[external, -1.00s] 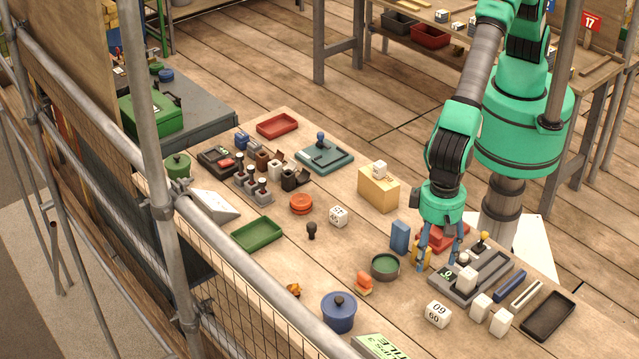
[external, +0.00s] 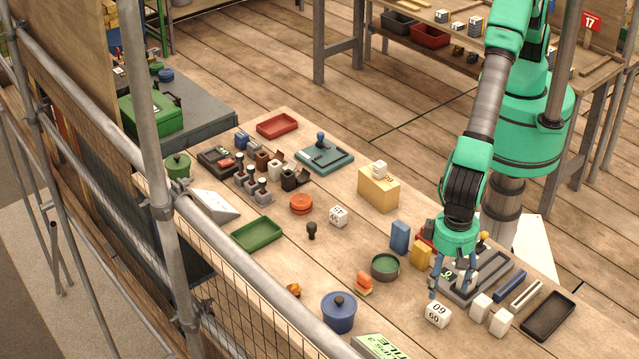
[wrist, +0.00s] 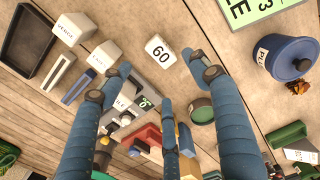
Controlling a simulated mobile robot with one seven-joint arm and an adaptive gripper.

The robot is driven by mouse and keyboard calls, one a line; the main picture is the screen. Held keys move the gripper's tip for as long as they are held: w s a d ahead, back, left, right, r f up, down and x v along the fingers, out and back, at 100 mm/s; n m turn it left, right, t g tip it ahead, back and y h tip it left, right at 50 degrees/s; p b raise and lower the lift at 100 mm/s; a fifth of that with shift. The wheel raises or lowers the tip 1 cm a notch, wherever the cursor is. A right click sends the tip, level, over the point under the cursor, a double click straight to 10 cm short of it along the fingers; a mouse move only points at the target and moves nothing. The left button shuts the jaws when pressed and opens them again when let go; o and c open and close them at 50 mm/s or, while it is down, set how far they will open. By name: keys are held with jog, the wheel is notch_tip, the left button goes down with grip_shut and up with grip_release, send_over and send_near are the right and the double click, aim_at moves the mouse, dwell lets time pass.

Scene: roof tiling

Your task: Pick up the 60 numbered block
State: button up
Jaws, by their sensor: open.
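The white block numbered 60 (external: 438,314) lies on the wooden table near its front edge. It also shows in the wrist view (wrist: 161,50), just beyond the fingers, with 60 on the face towards the camera. My gripper (external: 453,286) is open and empty. It hangs above the table, slightly behind the block and apart from it. In the wrist view my gripper's blue fingers (wrist: 158,86) are spread, with the block above the gap between them.
White blocks (external: 481,306) stand right of the 60 block. A blue lidded pot (external: 338,312), a round green-topped tin (external: 385,267) and a green sign (external: 380,347) are to the left. A black tray (external: 548,316) lies at the right.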

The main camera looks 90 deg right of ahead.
aim_at(441, 307)
notch_tip(441, 307, down, 6)
jog(key=shift+f, duration=0.1)
dwell(0.5)
jog(key=shift+s+f, duration=0.2)
jog(key=shift+f, duration=2.35)
jog(key=c, duration=1.3)
